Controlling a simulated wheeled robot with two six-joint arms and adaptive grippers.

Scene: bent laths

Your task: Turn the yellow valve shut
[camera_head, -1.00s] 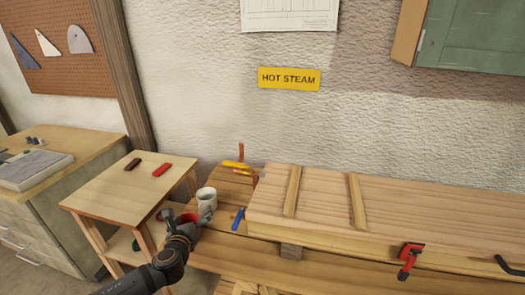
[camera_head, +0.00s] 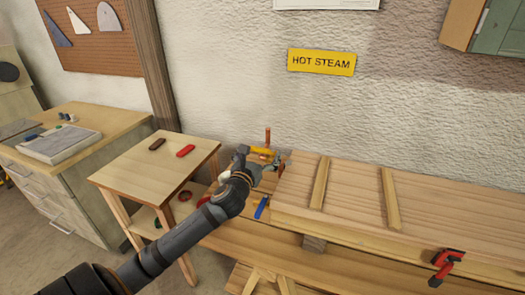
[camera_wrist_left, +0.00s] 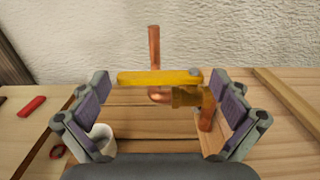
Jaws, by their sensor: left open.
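The yellow valve (camera_head: 262,150) has a flat lever handle on a brass body with copper pipe, at the far left end of the bench near the wall. In the left wrist view the yellow lever (camera_wrist_left: 155,77) lies across the picture, roughly level, with a vertical copper pipe (camera_wrist_left: 154,45) behind it. The brass valve body (camera_wrist_left: 187,97) sits under its right end. My left gripper (camera_head: 262,160) is open at the valve; in its wrist view the fingers (camera_wrist_left: 160,95) stand on either side of the lever. I cannot tell if they touch it. My right gripper is not in view.
A white mug (camera_wrist_left: 102,138) stands below the left finger. A small side table (camera_head: 150,170) stands left, with a red block (camera_head: 185,151). A red clamp (camera_head: 446,262) is at front right.

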